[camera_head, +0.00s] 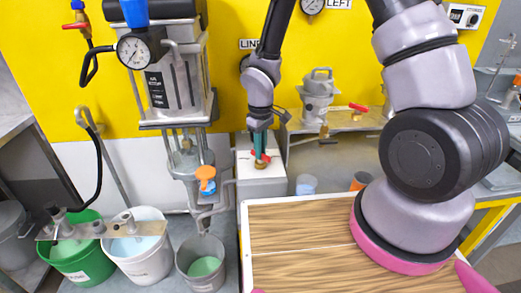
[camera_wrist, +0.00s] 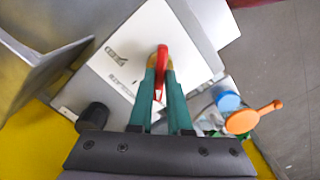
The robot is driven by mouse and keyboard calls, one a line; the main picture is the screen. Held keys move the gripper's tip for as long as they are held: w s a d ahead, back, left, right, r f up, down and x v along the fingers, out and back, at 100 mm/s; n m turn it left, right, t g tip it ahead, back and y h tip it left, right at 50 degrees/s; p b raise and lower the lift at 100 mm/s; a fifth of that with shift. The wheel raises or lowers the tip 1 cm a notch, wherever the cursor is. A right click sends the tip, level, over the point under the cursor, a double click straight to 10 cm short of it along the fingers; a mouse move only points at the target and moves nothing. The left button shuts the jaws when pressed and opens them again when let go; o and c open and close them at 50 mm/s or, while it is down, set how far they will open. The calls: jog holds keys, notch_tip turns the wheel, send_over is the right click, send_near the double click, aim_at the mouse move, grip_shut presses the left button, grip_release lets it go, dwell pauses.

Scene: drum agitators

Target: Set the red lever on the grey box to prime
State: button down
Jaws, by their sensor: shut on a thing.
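The grey box (camera_head: 262,183) stands in the middle of the head view, below the yellow panel, with a white top plate. In the wrist view the white plate (camera_wrist: 128,48) carries small dark markings, too small to read. The red lever (camera_head: 262,156) sits on a brass stem on top of the box. In the wrist view the red lever (camera_wrist: 161,62) points up between my fingertips. My gripper (camera_head: 260,142) comes down from above, and its green fingers are shut on the lever. The gripper also shows in the wrist view (camera_wrist: 161,82). The lever's lower part is partly hidden.
An orange handle (camera_head: 205,174) on the pump stands left of the box. Green and white buckets (camera_head: 145,252) stand at the lower left. A wooden board (camera_head: 300,240) lies in front. Another red-handled valve (camera_head: 358,107) is on the shelf at right. A pressure gauge (camera_head: 134,51) hangs upper left.

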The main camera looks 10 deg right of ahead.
jog(key=c, duration=0.9)
grip_release()
jog(key=shift+o, duration=0.2)
notch_tip(320, 180, up, 11)
jog(key=s+d+r+m+t, duration=0.1)
jog(key=d+r+m+t, duration=0.1)
jog(key=d+r+m, duration=0.5)
jog(key=s+d+r+t, duration=0.1)
jog(key=d+r, duration=0.4)
jog(key=r, duration=0.6)
jog(key=s+d+r+m+t+y, duration=0.2)
jog(key=s+d+r+m+t, duration=0.2)
jog(key=s+r, duration=0.6)
jog(key=shift+s+d+m, duration=0.2)
jog(key=shift+d+m, duration=0.8)
jog(key=shift+m, duration=0.2)
